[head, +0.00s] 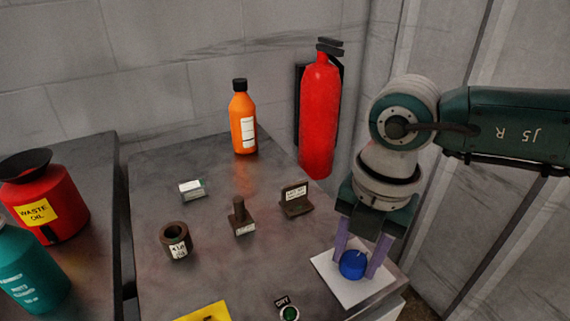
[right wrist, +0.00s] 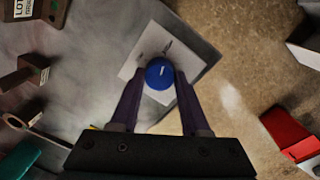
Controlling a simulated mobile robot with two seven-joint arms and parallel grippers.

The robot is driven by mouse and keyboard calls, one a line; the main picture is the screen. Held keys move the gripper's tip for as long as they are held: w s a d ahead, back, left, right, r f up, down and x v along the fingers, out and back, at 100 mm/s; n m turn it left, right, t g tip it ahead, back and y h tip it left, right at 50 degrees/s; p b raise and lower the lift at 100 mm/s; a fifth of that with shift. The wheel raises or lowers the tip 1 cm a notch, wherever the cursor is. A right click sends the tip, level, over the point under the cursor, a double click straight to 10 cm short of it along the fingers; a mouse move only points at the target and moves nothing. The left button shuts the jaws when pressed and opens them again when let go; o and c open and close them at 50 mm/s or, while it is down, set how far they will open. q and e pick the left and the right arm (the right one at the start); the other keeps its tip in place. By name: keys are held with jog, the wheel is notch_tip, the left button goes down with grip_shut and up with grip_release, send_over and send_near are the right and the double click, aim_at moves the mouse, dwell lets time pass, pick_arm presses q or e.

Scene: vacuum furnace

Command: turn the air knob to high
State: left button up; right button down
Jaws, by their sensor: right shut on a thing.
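The air knob (head: 353,264) is a round blue knob with a pale mark on its top. It sits on a white square plate (head: 325,268) near the right edge of the table. My right gripper (head: 361,262) points down with its two purple fingers on either side of the knob, shut on it. In the right wrist view the blue knob (right wrist: 159,73) lies between the fingertips (right wrist: 160,78), and the white plate (right wrist: 142,62) shows beneath, with dark marks partly hidden. The mark's setting is too small to read. My left gripper is not in view.
On the table stand an orange bottle (head: 243,120), a dark ring (head: 176,241), a dark post block (head: 240,217), a labelled dark block (head: 296,200) and a small white box (head: 192,189). A green knob (head: 289,313) is at the front. A red extinguisher (head: 319,115) stands behind.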

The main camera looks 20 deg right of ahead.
aim_at(359, 261)
jog(key=shift+c, duration=1.9)
grip_release()
jog(key=shift+r, duration=0.15)
notch_tip(359, 261, up, 10)
jog(key=shift+s+d+p, duration=0.15)
jog(key=shift+s+p, duration=0.05)
jog(key=shift+p, duration=0.2)
